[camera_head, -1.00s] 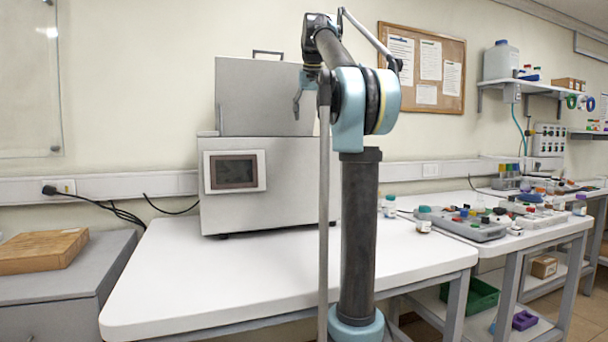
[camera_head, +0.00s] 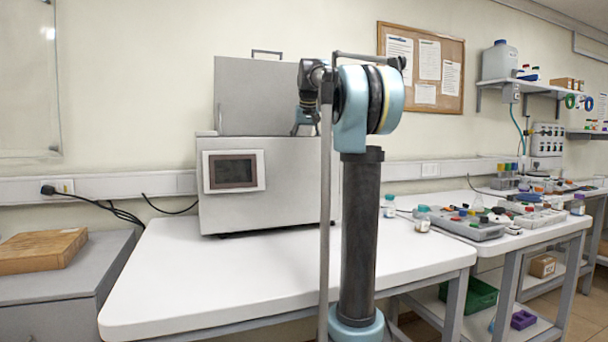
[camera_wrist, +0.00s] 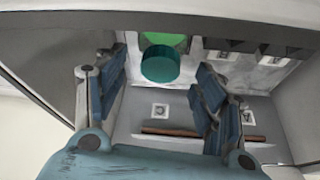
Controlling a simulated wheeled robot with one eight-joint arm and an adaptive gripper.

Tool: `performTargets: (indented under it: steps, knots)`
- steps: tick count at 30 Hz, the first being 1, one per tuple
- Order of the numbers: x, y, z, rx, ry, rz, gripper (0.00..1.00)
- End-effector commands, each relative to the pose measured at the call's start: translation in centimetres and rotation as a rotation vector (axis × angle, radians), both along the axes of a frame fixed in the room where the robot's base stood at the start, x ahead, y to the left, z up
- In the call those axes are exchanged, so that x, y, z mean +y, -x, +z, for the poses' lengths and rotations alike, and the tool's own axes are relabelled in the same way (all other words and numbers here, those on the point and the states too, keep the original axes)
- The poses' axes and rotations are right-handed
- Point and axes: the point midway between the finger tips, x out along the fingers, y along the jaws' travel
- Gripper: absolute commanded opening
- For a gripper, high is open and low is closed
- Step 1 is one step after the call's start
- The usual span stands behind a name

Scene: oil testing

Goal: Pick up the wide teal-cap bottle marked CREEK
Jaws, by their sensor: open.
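In the wrist view a round teal cap (camera_wrist: 163,66) is seen from above. It appears in the gap between the two blue fingers of my gripper (camera_wrist: 164,61), which are apart and touch nothing I can make out. How far the cap lies beyond the fingertips is unclear. No label is readable, so I cannot confirm CREEK.
The grey machine (camera_head: 270,190) stands on the white table (camera_head: 240,285), whose front is clear. A grey tray (camera_head: 478,231) with several coloured caps lies at the right.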

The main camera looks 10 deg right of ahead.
Motion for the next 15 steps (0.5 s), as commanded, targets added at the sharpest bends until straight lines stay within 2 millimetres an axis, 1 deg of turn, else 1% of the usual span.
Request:
performTargets:
  steps: [1,3,6,9,15]
  knots:
    - [0.0,-0.2,-0.7,0.0,0.0,0.0,0.64]
    - [0.0,-0.5,-1.6,0.0,0.0,0.0,0.64]
    - [0.0,-0.9,-2.4,0.0,0.0,0.0,0.64]
    - [0.0,-1.0,-2.8,0.0,0.0,0.0,0.64]
    - [-0.1,-1.0,-2.8,0.0,0.0,0.0,0.64]
